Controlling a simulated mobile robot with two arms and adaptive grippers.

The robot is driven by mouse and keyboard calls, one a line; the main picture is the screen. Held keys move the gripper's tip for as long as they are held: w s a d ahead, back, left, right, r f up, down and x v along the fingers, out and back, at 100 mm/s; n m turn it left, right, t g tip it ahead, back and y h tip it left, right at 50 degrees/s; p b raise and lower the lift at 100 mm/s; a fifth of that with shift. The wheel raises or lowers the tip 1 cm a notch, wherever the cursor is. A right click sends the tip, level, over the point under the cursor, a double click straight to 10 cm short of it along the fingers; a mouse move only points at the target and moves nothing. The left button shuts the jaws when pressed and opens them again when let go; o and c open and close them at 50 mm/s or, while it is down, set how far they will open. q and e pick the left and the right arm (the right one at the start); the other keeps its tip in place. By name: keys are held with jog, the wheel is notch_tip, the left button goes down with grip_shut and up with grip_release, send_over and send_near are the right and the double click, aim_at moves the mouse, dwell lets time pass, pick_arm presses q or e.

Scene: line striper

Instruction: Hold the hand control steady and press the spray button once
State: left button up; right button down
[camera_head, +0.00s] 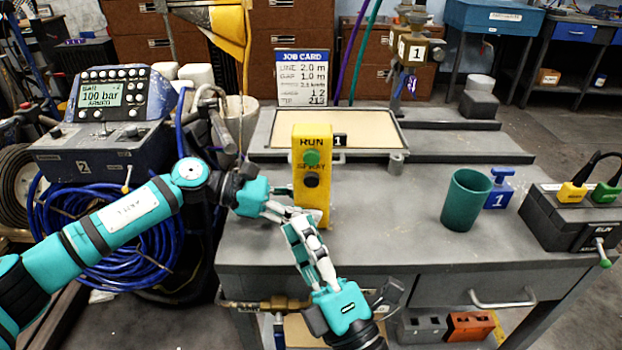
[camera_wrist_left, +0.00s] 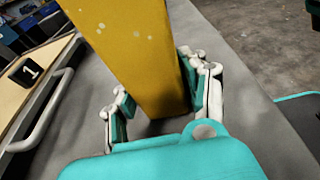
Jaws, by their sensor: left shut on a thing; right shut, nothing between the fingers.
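The yellow hand control (camera_head: 326,165) stands upright on the grey bench, with a green button (camera_head: 311,158) under the word RUN and a black spray button (camera_head: 311,180) under the word SPRAY. My left gripper (camera_head: 295,212) reaches it from the left and is shut on its lower part. The left wrist view shows the yellow body (camera_wrist_left: 140,60) between the two fingers (camera_wrist_left: 158,98). My right gripper (camera_head: 301,222) comes from below, with its fingers shut and empty, in front of the control's lower end and below the spray button. The fingers partly hide the control's base.
A framed tray (camera_head: 270,138) lies behind the control, with a job card (camera_head: 301,78) beyond it. A green cup (camera_head: 465,200), a blue stamp-like piece (camera_head: 501,188) and a dark grey box (camera_head: 570,215) stand to the right. The bench between control and cup is clear.

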pick_arm(q)
jog(key=o, duration=1.4)
